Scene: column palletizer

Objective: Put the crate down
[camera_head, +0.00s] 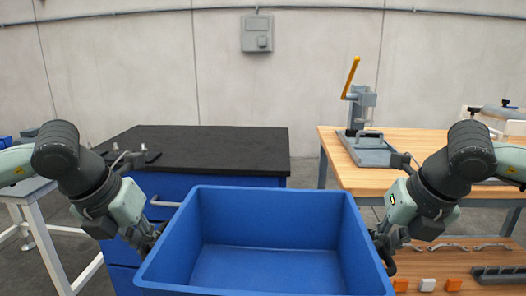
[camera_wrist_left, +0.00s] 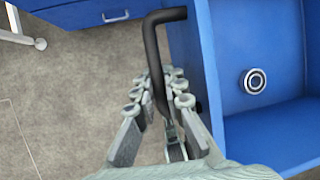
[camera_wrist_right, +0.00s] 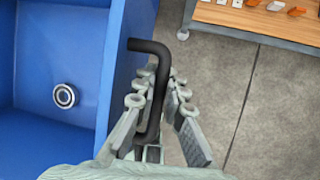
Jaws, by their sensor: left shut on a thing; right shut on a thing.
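The blue crate (camera_head: 270,218) is open at the top and is held level in front of me in the head view. My left gripper (camera_head: 155,238) is shut on the black handle (camera_wrist_left: 151,45) on its left side. My right gripper (camera_head: 383,240) is shut on the black handle (camera_wrist_right: 163,62) on its right side. A round metal ring with a dark centre (camera_wrist_left: 255,81) shows inside the crate in both wrist views; the head view does not show it. The crate's underside is hidden.
A wooden workbench (camera_head: 390,178) at right carries a press with an orange lever (camera_head: 368,145). A white-legged table (camera_head: 38,225) is far left.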

